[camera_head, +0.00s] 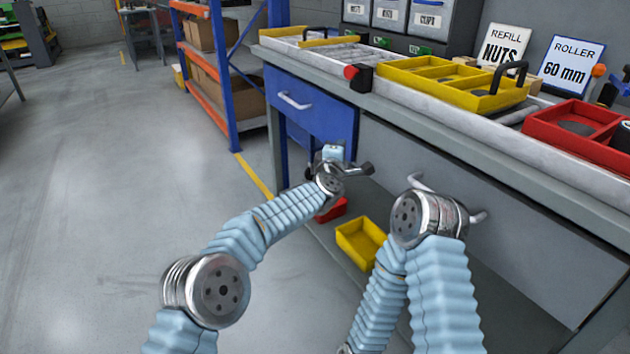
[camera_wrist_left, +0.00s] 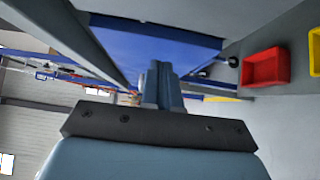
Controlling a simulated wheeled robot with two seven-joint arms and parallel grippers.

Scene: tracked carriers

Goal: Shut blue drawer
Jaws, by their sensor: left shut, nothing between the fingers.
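The blue drawer (camera_head: 325,112) is at the left end of the workbench, with a pale bar handle (camera_head: 295,101) on its front. I cannot tell for certain how far out it stands. My left gripper (camera_head: 334,153) is in front of and below the drawer's lower right part, and it looks shut and empty. In the left wrist view, the left gripper's fingers (camera_wrist_left: 160,78) are together, pointing toward the blue drawer (camera_wrist_left: 150,45). Whether they touch it is unclear. My right arm shows at the lower right of the head view, but its gripper does not show.
The benchtop holds a yellow tray (camera_head: 405,72) and a red bin (camera_head: 560,125). A grey panel with its own handle is right of the drawer. A yellow bin (camera_head: 358,243) lies below the bench. An orange and blue shelf (camera_head: 222,85) stands behind; the left floor is clear.

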